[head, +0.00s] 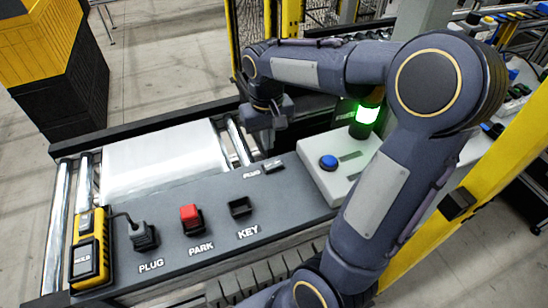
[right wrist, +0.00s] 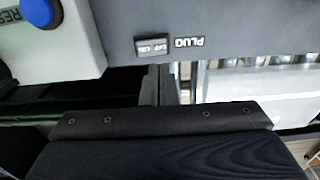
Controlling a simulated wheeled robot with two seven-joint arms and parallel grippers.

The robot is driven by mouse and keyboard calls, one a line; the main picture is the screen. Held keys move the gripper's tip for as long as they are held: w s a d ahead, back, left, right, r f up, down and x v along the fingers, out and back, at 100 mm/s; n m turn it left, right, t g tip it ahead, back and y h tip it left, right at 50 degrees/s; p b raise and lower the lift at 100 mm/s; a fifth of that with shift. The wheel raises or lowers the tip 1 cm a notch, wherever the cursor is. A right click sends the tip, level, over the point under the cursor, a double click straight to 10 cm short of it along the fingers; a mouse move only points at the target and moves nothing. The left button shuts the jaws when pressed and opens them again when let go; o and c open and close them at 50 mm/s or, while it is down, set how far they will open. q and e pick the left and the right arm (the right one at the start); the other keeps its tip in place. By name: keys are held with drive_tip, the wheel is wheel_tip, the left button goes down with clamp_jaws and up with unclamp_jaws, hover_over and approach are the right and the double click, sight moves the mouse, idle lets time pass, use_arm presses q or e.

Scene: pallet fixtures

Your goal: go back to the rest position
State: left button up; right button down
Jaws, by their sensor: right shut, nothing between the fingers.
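My right gripper (head: 268,142) hangs pointing down beyond the far edge of the grey panel (head: 205,262), near the upper plug socket (head: 274,166). It is shut and holds nothing. In the right wrist view its fingers (right wrist: 161,84) show end-on, close to the panel edge and apart from the small labelled socket (right wrist: 152,47). My right arm reaches up from the bottom right and bends over to the left. My left gripper is not in view.
The panel carries a black plug (head: 144,236) with a cable, a red PARK block (head: 191,217) and a KEY socket (head: 240,207). A blue button (head: 328,162) and a lit green lamp (head: 366,115) stand right. A yellow post (head: 478,205) rises beside my arm.

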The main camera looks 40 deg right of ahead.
drive_tip(key=shift+s+r, duration=0.1)
idle(0.5)
drive_tip(key=s+a+n+t+y+b, duration=0.1)
drive_tip(key=s+a+t, duration=0.4)
drive_tip(key=s+a, duration=0.6)
drive_tip(key=s+n+y, duration=0.1)
drive_tip(key=s+y, duration=0.1)
drive_tip(key=s, duration=0.1)
drive_tip(key=shift+s+a+f+t+y, duration=0.25)
drive_tip(key=shift+s+a+t+y, duration=0.05)
drive_tip(key=shift+s+y, duration=0.1)
